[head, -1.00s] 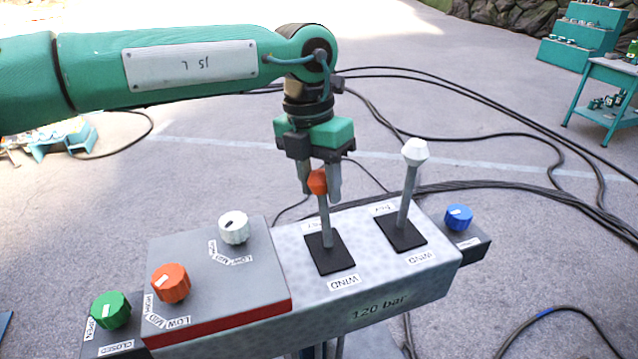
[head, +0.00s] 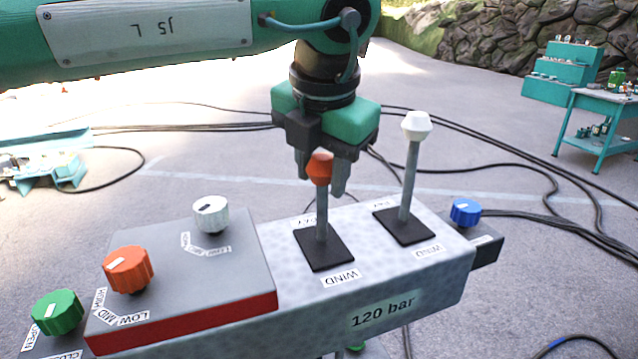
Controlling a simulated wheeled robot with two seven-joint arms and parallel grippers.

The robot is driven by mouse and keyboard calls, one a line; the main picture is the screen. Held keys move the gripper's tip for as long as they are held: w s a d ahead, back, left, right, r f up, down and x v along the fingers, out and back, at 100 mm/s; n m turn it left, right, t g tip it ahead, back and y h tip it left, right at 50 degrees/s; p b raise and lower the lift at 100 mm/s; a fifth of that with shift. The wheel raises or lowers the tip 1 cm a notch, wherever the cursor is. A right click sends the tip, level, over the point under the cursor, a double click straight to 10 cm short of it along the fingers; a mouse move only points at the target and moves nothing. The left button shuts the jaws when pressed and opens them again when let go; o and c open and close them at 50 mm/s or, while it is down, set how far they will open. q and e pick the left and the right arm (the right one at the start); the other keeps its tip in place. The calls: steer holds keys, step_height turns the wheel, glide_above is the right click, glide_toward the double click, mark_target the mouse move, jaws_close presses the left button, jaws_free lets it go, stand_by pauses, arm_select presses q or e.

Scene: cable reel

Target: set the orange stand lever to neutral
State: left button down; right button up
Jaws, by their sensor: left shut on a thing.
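The orange stand lever (head: 321,211) has an orange knob on a grey rod. It rises nearly upright from a black slot plate on the grey control stand (head: 290,285), between a PAY label behind, partly hidden, and a WIND label in front. My left gripper (head: 321,180) comes down from above with its fingers on either side of the orange knob, shut on it. A matching white lever (head: 408,180) stands to its right, also close to upright. My right gripper is not in view.
On the stand's left part are a white dial (head: 211,214), an orange dial (head: 128,269) and a green dial (head: 57,312). A blue dial (head: 465,211) is at the right end. Black cables lie on the floor behind. A teal workbench (head: 600,105) stands far right.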

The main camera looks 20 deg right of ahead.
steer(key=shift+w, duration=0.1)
arm_select(q)
steer(key=c, duration=0.9)
jaws_free()
steer(key=shift+r, duration=0.1)
steer(key=b+v, duration=0.1)
steer(key=v, duration=1.2)
steer(key=shift+s+r, duration=0.2)
steer(key=shift+r, duration=0.15)
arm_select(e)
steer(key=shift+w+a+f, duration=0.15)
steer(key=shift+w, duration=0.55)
